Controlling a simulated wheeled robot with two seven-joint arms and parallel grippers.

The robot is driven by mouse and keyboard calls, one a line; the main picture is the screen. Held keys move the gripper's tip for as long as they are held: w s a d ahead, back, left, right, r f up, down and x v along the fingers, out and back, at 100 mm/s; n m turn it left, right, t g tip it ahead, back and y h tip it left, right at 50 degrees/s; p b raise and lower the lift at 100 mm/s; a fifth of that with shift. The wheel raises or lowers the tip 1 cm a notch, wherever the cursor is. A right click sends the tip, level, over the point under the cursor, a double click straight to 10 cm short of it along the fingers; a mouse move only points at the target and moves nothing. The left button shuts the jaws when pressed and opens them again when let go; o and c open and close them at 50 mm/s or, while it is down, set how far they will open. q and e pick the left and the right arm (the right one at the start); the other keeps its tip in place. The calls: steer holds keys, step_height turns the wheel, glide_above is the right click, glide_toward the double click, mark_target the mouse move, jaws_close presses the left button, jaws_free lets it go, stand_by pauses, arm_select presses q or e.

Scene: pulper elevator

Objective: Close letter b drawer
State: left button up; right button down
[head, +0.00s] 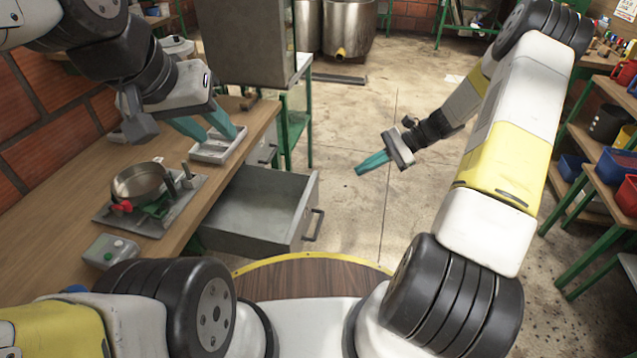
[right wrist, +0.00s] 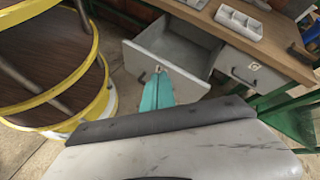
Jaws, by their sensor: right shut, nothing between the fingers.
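A grey metal drawer (head: 240,218) stands pulled out from under the wooden workbench, its dark handle (head: 314,224) on the front facing right. The open drawer (right wrist: 200,64) also shows in the right wrist view, beyond my fingertips; no letter is readable on it.
The workbench (head: 60,170) holds a metal pan (head: 140,182) on a stand and a small button box (head: 110,252). A grey cabinet on a green stand (head: 290,128) is behind the drawer. Shelves (head: 600,160) line the right. The floor (head: 360,110) between is clear.

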mark_target(312, 204)
step_height(312, 204, down, 20)
steer(key=d+m+t+y, duration=0.2)
steer(key=m+t+y, duration=0.4)
steer(key=m, duration=0.4)
steer(key=x, duration=0.9)
steer(key=w+x, duration=0.1)
steer(key=x, duration=0.4)
steer(key=shift+a, duration=0.15)
steer(key=shift+a, duration=0.1)
